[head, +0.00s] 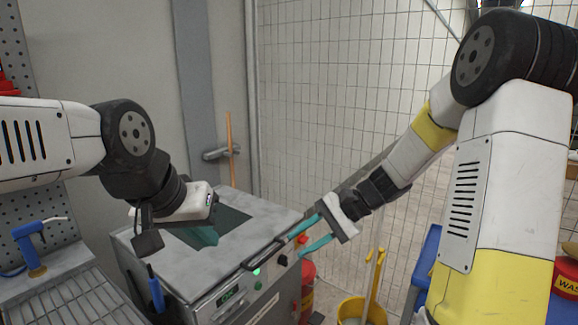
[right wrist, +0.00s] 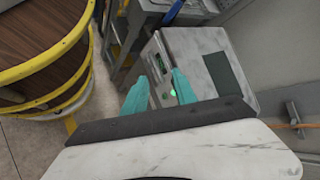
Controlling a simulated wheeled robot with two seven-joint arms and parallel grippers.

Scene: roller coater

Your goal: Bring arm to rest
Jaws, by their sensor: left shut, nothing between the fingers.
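My left gripper (head: 205,238) is at the left in the head view, over the top of the grey roller coater (head: 245,200). Its teal fingers are shut and empty, partly hidden by the wrist. My right gripper (head: 297,245) is at the machine's front right corner in the head view. Its two teal fingers are apart, with nothing between them, close to the dark front handle (head: 262,257). I cannot tell whether they touch it. The right wrist view also shows these open fingers (right wrist: 159,76), with the machine (right wrist: 205,55) beyond and its green-lit front.
A blue-handled tool (head: 35,248) and a slatted rack (head: 75,300) are at the left. A red extinguisher (head: 308,285), a yellow bucket (head: 362,311) and a blue container (head: 425,265) stand to the right of the machine.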

